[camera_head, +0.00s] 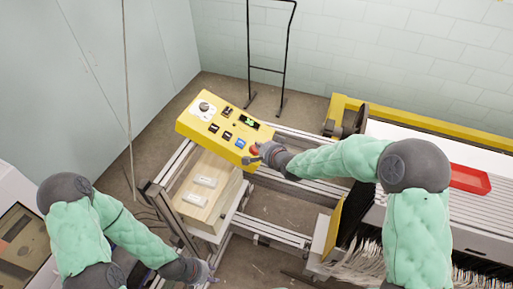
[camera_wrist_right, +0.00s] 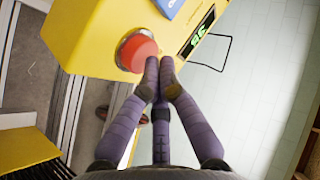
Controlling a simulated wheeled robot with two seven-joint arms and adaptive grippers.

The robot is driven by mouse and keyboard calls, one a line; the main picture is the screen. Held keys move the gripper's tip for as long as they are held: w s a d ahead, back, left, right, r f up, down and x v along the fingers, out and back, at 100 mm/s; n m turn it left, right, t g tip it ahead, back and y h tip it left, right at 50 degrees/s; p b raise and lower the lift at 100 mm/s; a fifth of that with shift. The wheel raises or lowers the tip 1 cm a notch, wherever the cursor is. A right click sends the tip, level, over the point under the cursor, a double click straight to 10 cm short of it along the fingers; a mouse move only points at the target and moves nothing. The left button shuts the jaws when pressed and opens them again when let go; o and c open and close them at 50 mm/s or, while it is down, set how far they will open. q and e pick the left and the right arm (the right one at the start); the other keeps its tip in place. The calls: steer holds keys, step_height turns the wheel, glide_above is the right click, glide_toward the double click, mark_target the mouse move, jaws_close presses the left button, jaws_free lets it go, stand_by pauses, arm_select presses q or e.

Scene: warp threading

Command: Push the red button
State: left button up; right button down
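The red button (camera_wrist_right: 138,52) is a round knob on the edge area of the yellow control panel (camera_head: 222,127). In the head view the button (camera_head: 254,149) sits at the panel's right end, partly covered by my right gripper (camera_head: 262,152). In the right wrist view the fingertips of my right gripper (camera_wrist_right: 160,66) are drawn together, empty, at the button's lower right edge. I cannot tell whether they touch it. My left gripper (camera_head: 208,274) is low in the head view, away from the panel. Its fingers are too small to read.
The panel also carries a dial (camera_head: 204,107), a green display (camera_head: 249,122) and a blue button (camera_head: 240,144). A wooden box (camera_head: 211,189) stands below it on a metal frame. A machine with a red tray (camera_head: 469,179) stands at the right.

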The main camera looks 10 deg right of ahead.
steer(key=shift+s+d+r, duration=0.2)
steer(key=shift+d+r, duration=0.05)
steer(key=shift+r, duration=0.35)
step_height(320, 180, up, 6)
steer(key=s+d+p, duration=0.1)
steer(key=p, duration=0.1)
steer(key=shift+d+f, duration=0.2)
steer(key=shift+d, duration=0.2)
